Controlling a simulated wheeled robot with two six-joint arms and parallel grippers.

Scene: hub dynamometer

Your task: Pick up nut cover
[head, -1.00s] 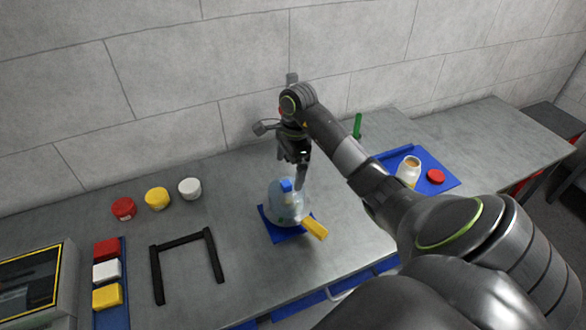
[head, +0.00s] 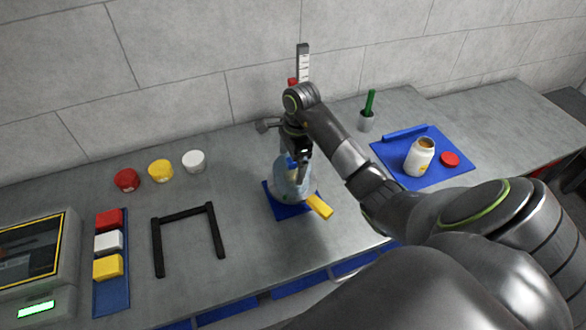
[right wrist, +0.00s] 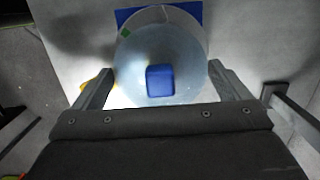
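A clear, pale-blue dome with a blue knob, which I take to be the nut cover (head: 291,185), stands on a blue mat (head: 281,210) near the middle of the bench. In the right wrist view the dome (right wrist: 140,58) and its blue knob (right wrist: 160,80) lie between the two spread fingers of my right gripper (right wrist: 160,70). In the head view my right gripper (head: 300,170) points down over the top of the dome and partly hides the knob. It is open; I cannot tell whether a finger touches the dome. My left gripper is not in view.
A yellow bar (head: 320,207) sticks out at the dome's front right. A black frame (head: 213,232) lies to the left. A blue tray (head: 447,175) with a white jar (head: 419,158) and red lid (head: 450,159) is right. Three small pots stand at the back left, including a white one (head: 193,161).

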